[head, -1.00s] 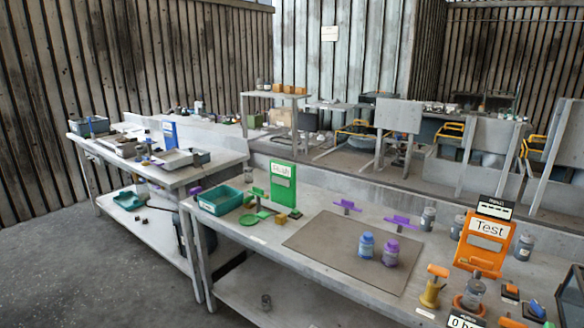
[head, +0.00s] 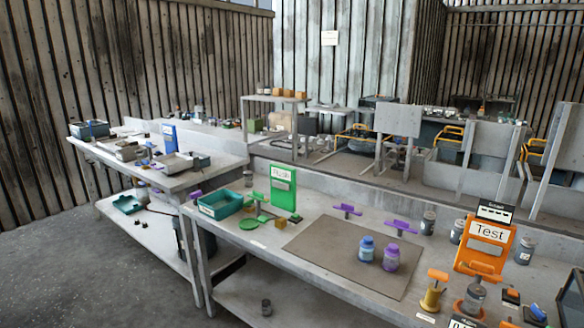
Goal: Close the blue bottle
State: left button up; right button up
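A blue bottle (head: 366,250) stands upright on the grey-brown mat (head: 325,257) on the front bench. Its top looks blue, but it is too small to tell whether a cap sits on it. A purple bottle (head: 390,257) stands upright just to its right, very close to it. Neither of my grippers shows in the head view, so nothing is seen touching the bottles.
An orange Test stand (head: 486,243) with grey jars is at the right of the bench. A green stand (head: 283,187) and a teal tray (head: 221,204) are at the left. Purple holders (head: 347,210) stand behind the mat. The mat's left part is clear.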

aim_at(366, 254)
jog(key=i+l, duration=0.25)
jog(key=l, duration=0.15)
jog(key=i+l, duration=0.2)
jog(key=l, duration=0.15)
jog(key=i+l, duration=0.25)
jog(key=l, duration=0.15)
